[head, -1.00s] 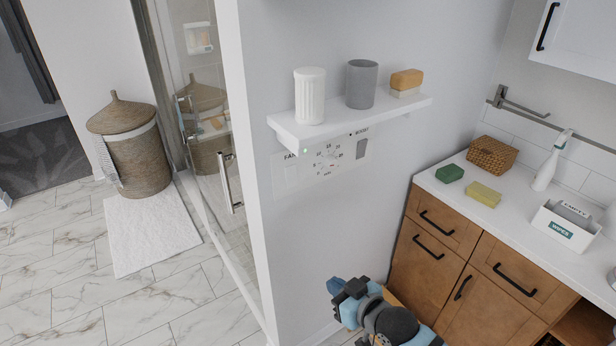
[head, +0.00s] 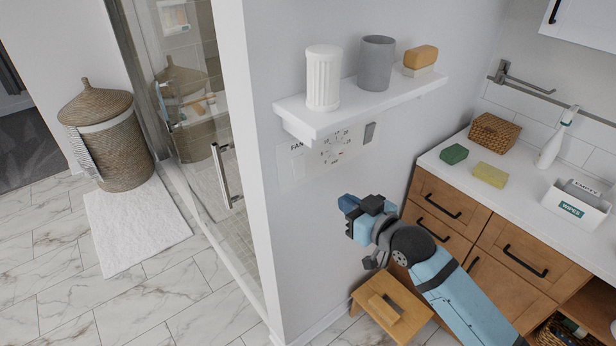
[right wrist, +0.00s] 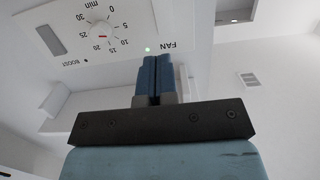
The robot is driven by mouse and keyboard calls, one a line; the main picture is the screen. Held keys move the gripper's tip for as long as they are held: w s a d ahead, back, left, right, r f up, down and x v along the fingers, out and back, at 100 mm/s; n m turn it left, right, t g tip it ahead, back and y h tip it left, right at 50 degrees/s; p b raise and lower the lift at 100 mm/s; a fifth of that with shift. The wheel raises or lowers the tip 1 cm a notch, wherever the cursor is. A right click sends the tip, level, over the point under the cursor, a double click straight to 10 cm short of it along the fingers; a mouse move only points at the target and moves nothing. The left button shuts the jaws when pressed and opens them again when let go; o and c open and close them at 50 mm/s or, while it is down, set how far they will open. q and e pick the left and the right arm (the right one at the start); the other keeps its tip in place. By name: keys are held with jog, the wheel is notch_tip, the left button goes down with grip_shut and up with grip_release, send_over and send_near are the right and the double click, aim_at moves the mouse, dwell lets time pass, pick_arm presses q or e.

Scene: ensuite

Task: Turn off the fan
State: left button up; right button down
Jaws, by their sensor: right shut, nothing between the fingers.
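The white fan control panel (head: 331,153) is on the wall under a shelf, with a FAN label, a dial and a grey rectangle. In the right wrist view the panel (right wrist: 78,72) appears upside down, with its minute dial (right wrist: 103,33), BOOST label and a lit green light (right wrist: 148,49) near FAN. My right gripper (head: 346,205) is below and to the right of the panel, apart from it. Its fingers (right wrist: 157,78) are shut and empty, overlapping the panel's FAN side in the wrist view. The fan switch is not clear. My left gripper is out of view.
The shelf (head: 375,101) juts out above the panel, bearing a white cup (head: 323,78), a grey cup (head: 376,63) and a soap-like block (head: 421,56). A wooden stool (head: 390,306) is below my right arm. Cabinets (head: 447,209) stand to the right; a glass door is left.

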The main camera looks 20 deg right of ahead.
aim_at(301, 174)
jog(key=p+x, duration=0.2)
jog(key=x, duration=1.2)
jog(key=shift+p, duration=0.4)
jog(key=shift+w, duration=0.1)
